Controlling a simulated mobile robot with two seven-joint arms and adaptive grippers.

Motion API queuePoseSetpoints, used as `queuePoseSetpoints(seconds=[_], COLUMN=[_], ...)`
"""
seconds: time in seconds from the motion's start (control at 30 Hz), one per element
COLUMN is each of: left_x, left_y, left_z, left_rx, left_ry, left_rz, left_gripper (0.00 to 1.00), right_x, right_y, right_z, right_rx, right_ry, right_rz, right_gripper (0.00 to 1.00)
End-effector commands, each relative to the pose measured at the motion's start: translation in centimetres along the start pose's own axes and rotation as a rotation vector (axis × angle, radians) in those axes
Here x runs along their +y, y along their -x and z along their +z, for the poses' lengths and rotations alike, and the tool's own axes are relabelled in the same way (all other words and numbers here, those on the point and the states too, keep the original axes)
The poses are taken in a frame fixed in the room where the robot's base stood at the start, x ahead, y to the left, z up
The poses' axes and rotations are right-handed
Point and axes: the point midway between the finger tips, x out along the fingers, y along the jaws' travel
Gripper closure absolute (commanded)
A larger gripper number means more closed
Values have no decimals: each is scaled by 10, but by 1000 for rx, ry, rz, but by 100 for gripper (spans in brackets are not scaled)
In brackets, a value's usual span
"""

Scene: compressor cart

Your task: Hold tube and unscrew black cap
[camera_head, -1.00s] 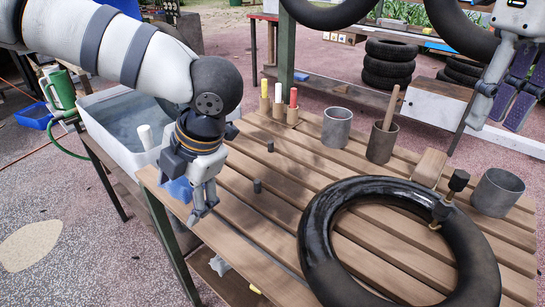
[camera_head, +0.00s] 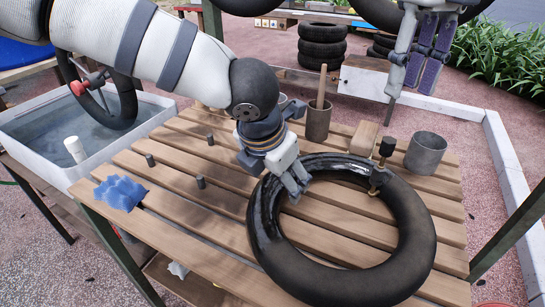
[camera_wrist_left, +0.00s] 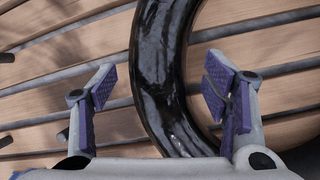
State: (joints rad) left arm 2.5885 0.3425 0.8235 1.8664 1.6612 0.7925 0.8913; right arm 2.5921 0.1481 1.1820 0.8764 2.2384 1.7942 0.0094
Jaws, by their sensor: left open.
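The black inner tube (camera_head: 408,245) lies flat on the slatted wooden table. At its far right side stands a brass valve stem (camera_head: 377,180) topped by a black cap (camera_head: 387,147), upright. My left gripper (camera_head: 294,190) is over the tube's far left part. In the left wrist view the gripper (camera_wrist_left: 160,84) is open, with the glossy tube (camera_wrist_left: 162,75) running between its spread fingers; I see a gap on both sides. My right gripper (camera_head: 425,55) hangs at the top right, above and beyond the valve, apart from it. Its finger gap is unclear.
Several small dark pegs (camera_head: 200,182) stand on the table (camera_head: 175,205) at left, near a blue cloth (camera_head: 120,193). Behind the tube are a cup holding a stick (camera_head: 318,120), a wooden block (camera_head: 364,138) and a grey cup (camera_head: 426,153). A water basin (camera_head: 40,135) is left.

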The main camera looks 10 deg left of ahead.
Motion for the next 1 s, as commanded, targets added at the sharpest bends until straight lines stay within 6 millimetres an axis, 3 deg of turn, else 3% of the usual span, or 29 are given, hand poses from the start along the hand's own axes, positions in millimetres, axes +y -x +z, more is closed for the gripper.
queuePoseSetpoints(seconds=[0.2, 0.47, 0.73, 1.0], left_x=[0, 0, 0, 0], left_y=[-22, -23, -23, -24], left_z=[0, 0, 0, -1], left_rx=[0, -1, 0, 2], left_ry=[0, 0, 0, 1], left_rz=[0, 0, 1, 0], left_gripper=[31, 31, 92, 93], right_x=[0, 0, 0, 0], right_y=[0, 0, 0, 0], right_z=[0, 0, 0, 0], right_rx=[0, 0, 0, 0], right_ry=[0, 0, 0, 0], right_rz=[0, 0, 0, 0], right_gripper=[67, 67, 67, 67])
